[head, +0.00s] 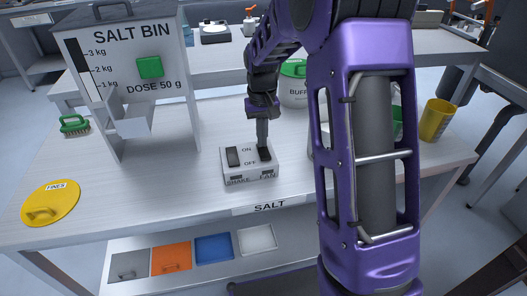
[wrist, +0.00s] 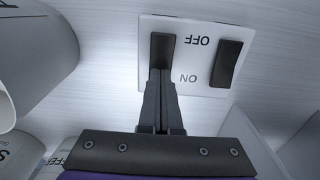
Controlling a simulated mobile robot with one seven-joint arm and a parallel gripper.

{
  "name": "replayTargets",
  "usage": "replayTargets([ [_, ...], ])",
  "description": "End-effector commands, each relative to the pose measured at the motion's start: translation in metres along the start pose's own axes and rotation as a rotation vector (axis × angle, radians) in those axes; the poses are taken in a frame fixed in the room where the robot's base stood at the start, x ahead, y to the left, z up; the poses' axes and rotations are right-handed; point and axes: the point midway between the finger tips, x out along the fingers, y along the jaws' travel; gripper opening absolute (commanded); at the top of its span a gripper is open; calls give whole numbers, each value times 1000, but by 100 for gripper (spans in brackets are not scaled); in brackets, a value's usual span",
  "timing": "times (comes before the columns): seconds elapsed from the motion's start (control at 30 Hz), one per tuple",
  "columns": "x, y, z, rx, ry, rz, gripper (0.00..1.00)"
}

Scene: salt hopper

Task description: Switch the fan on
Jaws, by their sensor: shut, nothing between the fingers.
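The switch box (head: 249,166) stands on the bench, marked ON at its far side and OFF at its near side. It carries two dark rockers, one above the label SHAKE at left and the fan rocker (head: 265,154) above FAN at right. My gripper (head: 262,143) is shut and empty, pointing down at the far, ON end of the fan rocker. In the wrist view the closed fingertips (wrist: 158,78) overlap the ON end of the fan rocker (wrist: 163,48). Whether they touch it is unclear. The shake rocker (wrist: 227,62) is clear of the fingers.
The salt bin (head: 125,50) stands left of the box. A yellow FINES lid (head: 52,203) and a green brush (head: 74,124) lie further left. A white tub with a green lid (head: 294,68) is behind my arm. A yellow cup (head: 435,119) stands at right.

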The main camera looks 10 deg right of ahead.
Motion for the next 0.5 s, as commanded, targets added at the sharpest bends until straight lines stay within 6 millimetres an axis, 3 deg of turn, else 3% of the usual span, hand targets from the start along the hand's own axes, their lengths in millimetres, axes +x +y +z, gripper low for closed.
replayTargets([
  [0.23,-2,0,0,0,0,0,0],
  [0.5,-22,0,0,0,0,0,0],
])
